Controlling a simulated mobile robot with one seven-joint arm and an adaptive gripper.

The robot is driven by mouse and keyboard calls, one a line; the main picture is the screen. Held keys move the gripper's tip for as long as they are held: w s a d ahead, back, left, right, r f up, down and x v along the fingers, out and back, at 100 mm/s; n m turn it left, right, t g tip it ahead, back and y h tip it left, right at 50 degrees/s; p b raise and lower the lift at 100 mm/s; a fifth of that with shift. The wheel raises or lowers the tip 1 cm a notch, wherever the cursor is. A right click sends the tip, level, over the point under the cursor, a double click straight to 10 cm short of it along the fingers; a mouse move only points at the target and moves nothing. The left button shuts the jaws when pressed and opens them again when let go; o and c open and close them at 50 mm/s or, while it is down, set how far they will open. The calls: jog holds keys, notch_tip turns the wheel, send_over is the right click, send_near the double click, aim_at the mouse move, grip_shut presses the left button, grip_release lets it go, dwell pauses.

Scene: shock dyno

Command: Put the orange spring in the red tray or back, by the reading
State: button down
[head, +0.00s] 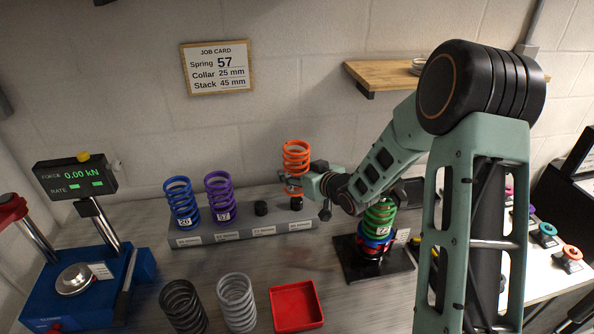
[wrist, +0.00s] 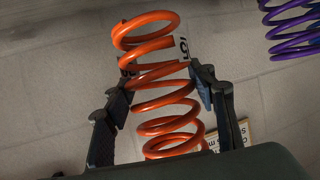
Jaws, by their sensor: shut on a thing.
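The orange spring (head: 296,157) stands upright above the right end of the grey spring rack (head: 220,233) in the head view, over a short dark peg (head: 296,203). My gripper (head: 297,183) is shut on the orange spring around its lower part. The wrist view shows the spring (wrist: 160,100) between the two fingers, with part of a number tag visible. I cannot tell whether the spring touches the peg. The red tray (head: 296,306) lies empty on the bench at the front. The force display (head: 76,175) at left reads 0.00 kN.
Blue (head: 181,201) and purple (head: 221,196) springs stand on the rack. Black (head: 183,304) and grey (head: 237,302) springs stand left of the tray. A green spring (head: 378,218) sits on a black base. The job card (head: 217,67) reads Spring 57, Collar 25 mm, Stack 45 mm.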

jog(key=shift+f+b, duration=0.9)
jog(key=shift+f, duration=1.35)
jog(key=shift+f+b, duration=1.1)
jog(key=shift+b, duration=0.3)
